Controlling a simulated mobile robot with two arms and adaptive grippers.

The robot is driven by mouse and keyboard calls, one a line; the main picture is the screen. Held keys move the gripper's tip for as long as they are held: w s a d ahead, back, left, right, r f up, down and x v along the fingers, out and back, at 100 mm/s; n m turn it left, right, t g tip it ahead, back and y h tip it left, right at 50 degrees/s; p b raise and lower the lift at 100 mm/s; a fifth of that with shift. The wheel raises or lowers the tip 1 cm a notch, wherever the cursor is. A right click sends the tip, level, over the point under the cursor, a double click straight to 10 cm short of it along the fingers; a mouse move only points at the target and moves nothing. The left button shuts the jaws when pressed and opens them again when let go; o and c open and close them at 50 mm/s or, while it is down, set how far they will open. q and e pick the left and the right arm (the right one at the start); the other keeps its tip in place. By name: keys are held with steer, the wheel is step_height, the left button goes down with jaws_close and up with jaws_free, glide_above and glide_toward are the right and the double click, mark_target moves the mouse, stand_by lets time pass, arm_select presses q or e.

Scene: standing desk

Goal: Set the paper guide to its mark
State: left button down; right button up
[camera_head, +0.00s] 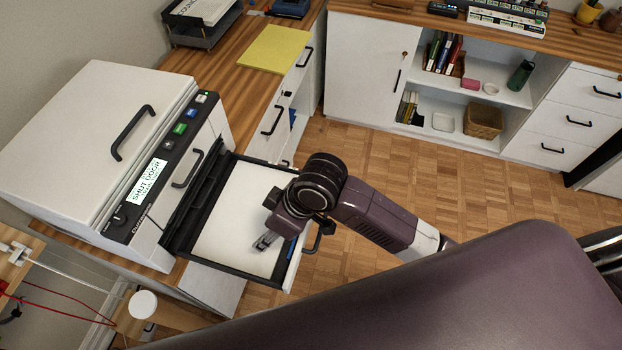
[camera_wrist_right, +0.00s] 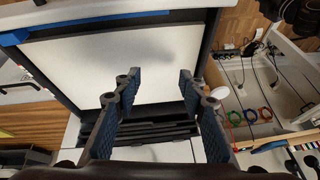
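A white printer (camera_head: 85,135) stands on the desk at the left with its black-framed paper tray (camera_head: 185,235) pulled out. A white sheet or stack of paper (camera_head: 237,215) lies in the tray; it also fills much of the right wrist view (camera_wrist_right: 120,65). A blue bar (camera_wrist_right: 85,25), which may be the paper guide, runs along one edge of the paper. In the head view a bit of blue (camera_head: 288,250) shows beside my gripper. My right gripper (camera_head: 264,243) is over the paper; its fingers (camera_wrist_right: 158,78) are apart with nothing between them. No mark is legible. My left gripper is out of view.
The printer's display (camera_head: 147,182) reads "SHUT DOOR". A yellow folder or pad (camera_head: 274,48) and a dark paper tray (camera_head: 200,25) are on the desk behind. Cables and coloured loops (camera_wrist_right: 250,115) hang beside the tray. The wooden floor to the right is clear.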

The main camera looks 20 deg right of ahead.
steer(key=w+n+h, duration=0.1)
steer(key=w, duration=0.1)
steer(key=shift+w+n+g, duration=0.3)
steer(key=shift+g, duration=0.1)
steer(key=shift+n+g+h, duration=0.3)
steer(key=shift+g+h, duration=0.1)
steer(key=shift+h, duration=0.2)
steer(key=w+d, duration=0.2)
steer(key=d, duration=0.1)
steer(key=shift+w+d, duration=0.1)
steer(key=shift+w, duration=0.3)
steer(key=w+d+r+h, duration=0.1)
steer(key=w+d, duration=0.1)
steer(key=d, duration=0.1)
steer(key=w+d+r, duration=0.1)
steer(key=w+d, duration=0.1)
steer(key=d, duration=0.2)
steer(key=w+d+r+m+h, duration=0.1)
steer(key=w+d, duration=0.2)
steer(key=shift+d+r+g+h, duration=0.1)
steer(key=shift+d+g+h, duration=0.2)
steer(key=shift+d, duration=0.05)
steer(key=shift+w+d, duration=0.1)
step_height(320, 180, down, 8)
steer(key=shift+r+p, duration=0.2)
steer(key=shift+p, duration=0.45)
jaws_close()
